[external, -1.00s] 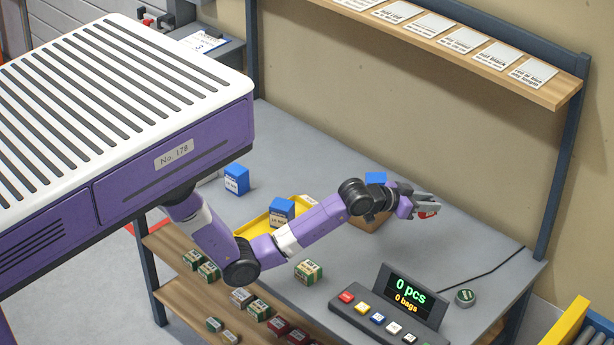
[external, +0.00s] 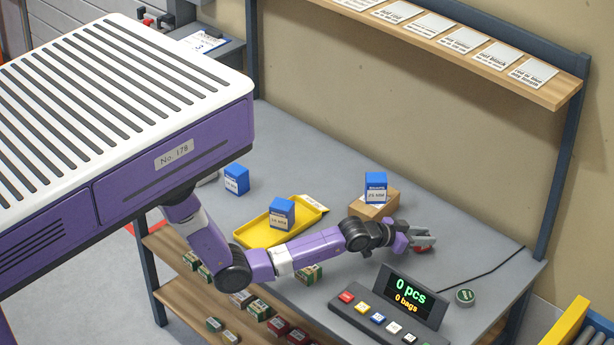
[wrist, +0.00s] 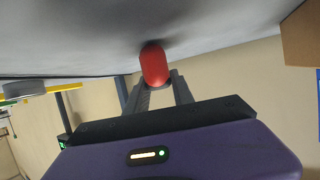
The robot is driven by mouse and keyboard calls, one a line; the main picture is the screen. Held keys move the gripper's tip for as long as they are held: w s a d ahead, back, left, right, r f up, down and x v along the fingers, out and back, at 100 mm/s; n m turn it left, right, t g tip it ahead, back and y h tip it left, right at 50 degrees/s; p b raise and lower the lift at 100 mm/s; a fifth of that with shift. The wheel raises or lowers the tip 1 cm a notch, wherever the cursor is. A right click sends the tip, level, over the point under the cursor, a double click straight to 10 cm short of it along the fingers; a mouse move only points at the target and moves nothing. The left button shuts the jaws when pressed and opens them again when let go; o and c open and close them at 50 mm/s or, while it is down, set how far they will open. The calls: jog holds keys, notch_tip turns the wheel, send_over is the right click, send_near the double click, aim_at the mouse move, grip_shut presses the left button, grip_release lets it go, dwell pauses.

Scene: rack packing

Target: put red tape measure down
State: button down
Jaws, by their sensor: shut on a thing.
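The red tape measure (wrist: 154,66) is between the fingertips of my gripper (wrist: 158,88) in the wrist view. In the external view my gripper (external: 425,241) is shut on it at the right part of the grey table, and only a little of the red tape measure (external: 422,249) shows below the fingers. It is low over the table top; I cannot tell whether it touches the surface.
A blue box (external: 376,187) stands on a cardboard box (external: 375,208) behind my gripper. A yellow tray (external: 262,235) holds another blue box (external: 282,213). The button panel with display (external: 405,300) is in front, and a round green-topped tin (external: 465,297) is at right.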

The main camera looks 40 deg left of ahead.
jog(key=c, duration=1.1)
grip_release()
jog(key=v, duration=1.2)
jog(key=shift+w, duration=0.1)
jog(key=shift+a+r, duration=0.1)
